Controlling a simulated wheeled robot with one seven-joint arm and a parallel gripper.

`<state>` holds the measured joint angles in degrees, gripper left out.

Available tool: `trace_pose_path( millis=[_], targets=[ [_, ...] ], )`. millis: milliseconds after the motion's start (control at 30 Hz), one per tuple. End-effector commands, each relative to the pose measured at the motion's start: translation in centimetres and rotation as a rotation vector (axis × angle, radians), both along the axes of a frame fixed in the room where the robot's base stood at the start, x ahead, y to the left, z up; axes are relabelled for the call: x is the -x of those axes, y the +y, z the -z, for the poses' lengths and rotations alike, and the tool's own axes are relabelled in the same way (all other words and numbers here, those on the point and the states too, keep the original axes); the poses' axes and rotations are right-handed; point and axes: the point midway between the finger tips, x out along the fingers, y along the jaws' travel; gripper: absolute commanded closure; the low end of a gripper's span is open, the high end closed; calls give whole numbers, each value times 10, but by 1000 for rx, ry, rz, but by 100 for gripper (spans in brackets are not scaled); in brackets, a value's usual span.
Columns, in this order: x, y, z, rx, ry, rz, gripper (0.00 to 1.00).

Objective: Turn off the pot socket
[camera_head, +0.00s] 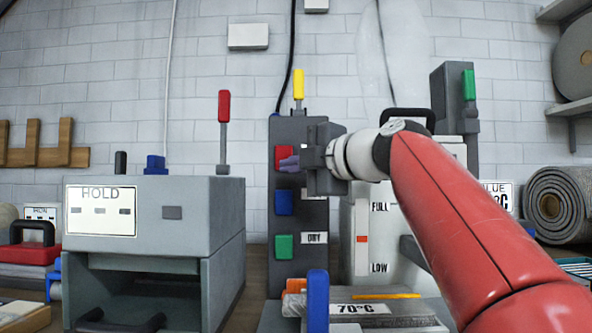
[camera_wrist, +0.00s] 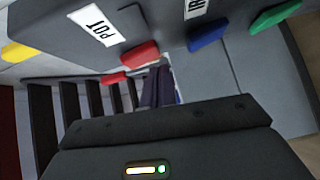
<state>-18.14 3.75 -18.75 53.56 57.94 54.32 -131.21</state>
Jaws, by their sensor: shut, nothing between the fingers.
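The dark grey socket panel (camera_head: 284,262) stands upright near the wall with a red switch (camera_head: 283,154), a blue switch (camera_head: 284,202) and a green switch (camera_head: 284,246) in a column. In the wrist view, the POT label (camera_wrist: 94,26) sits beside the red switch (camera_wrist: 140,53). My gripper (camera_head: 287,163) is shut and empty, with its fingertips at the red switch and partly covering it in the head view. The fingers also show in the wrist view (camera_wrist: 158,86), close to the red switch. I cannot tell if they touch it.
A grey HOLD box (camera_head: 200,205) with a red lever (camera_head: 224,105) stands left of the panel. A yellow lever (camera_head: 298,84) rises above the panel. A white tank (camera_head: 362,255) stands to the right. A blue handle (camera_head: 318,300) stands in front.

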Motion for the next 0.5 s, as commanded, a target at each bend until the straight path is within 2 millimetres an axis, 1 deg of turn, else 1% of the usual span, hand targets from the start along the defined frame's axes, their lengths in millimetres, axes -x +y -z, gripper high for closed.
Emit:
trace_pose_path(
  millis=[33, 67, 100, 200, 300, 400, 500],
  targets=[
    [10, 3, 5, -1, -9, -4, 100],
    [15, 5, 6, -2, -12, -4, 100],
    [22, 2, 5, -2, -13, -1, 100],
    [40, -18, 7, -4, -11, 1, 100],
    [57, -33, 9, -4, -11, -1, 100],
    [71, -45, 11, -4, -11, -1, 100],
    [80, -55, 12, -3, -11, -2, 100]
  ],
)
